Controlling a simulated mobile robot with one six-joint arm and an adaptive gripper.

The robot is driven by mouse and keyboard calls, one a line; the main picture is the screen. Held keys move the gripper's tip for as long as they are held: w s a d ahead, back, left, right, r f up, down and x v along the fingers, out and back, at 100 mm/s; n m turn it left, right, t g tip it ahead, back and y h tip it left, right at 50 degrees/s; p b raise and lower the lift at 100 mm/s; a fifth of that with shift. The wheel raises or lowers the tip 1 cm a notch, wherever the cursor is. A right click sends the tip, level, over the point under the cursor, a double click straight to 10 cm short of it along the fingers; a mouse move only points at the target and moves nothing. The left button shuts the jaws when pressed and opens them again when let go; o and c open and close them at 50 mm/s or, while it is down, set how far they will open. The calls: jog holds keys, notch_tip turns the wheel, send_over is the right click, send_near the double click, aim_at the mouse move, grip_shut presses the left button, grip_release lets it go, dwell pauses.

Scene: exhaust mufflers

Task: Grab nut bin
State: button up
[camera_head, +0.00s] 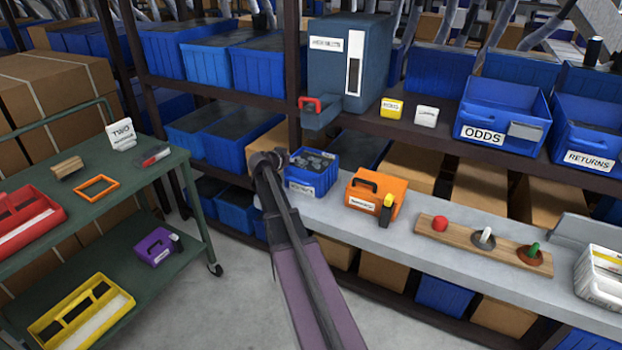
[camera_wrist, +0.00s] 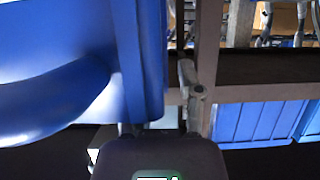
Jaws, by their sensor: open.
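A small blue bin (camera_head: 306,186) with a white label and dark grey pieces inside, likely the nut bin, stands upright at the left end of the grey bench. My gripper (camera_head: 268,158) is at the bin's left side, close to its wall. In the wrist view a large blue wall (camera_wrist: 145,60) fills the left side, and one finger of my gripper (camera_wrist: 165,100) stands open to its right. The other finger is mostly hidden behind the blue. I cannot tell whether the gripper touches the bin.
A blue-grey dispenser (camera_head: 345,65) with a red-handled chute overhangs the bin from the shelf. An orange case (camera_head: 375,198) stands right of the bin on the bench (camera_head: 450,262). A dark rack post (camera_head: 292,70) rises behind my gripper. A green cart (camera_head: 170,190) stands left.

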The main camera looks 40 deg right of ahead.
dwell(0.4)
grip_shut()
jog(key=shift+r, duration=0.15)
notch_tip(320, 180, up, 10)
jog(key=p, duration=1)
dwell(0.8)
